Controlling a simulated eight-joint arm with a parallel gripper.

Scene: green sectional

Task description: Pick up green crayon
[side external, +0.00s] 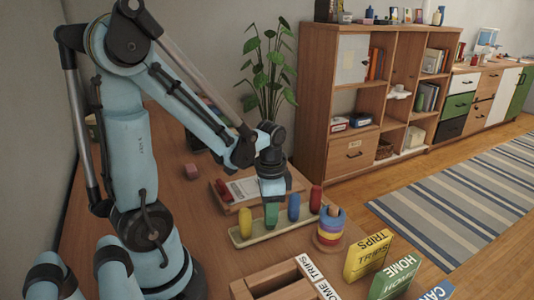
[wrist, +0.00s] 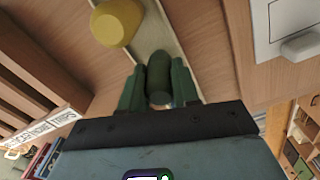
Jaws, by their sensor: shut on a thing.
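The green crayon (side external: 271,216) is upright between the fingers of my gripper (side external: 272,198), over the pale green tray (side external: 262,237). Its lower end is at or just above the tray; I cannot tell if it touches. In the wrist view the green crayon (wrist: 158,76) sits between the two dark green fingers of my gripper (wrist: 157,88), which close on its sides. A yellow crayon (side external: 245,222) stands to its left, and a blue crayon (side external: 294,206) and a red crayon (side external: 315,198) to its right. The yellow crayon also shows in the wrist view (wrist: 117,23).
A stacking-ring toy (side external: 330,232) stands just right of the tray. A wooden box (side external: 272,282) and yellow (side external: 366,258) and green (side external: 394,278) lettered blocks are in front.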

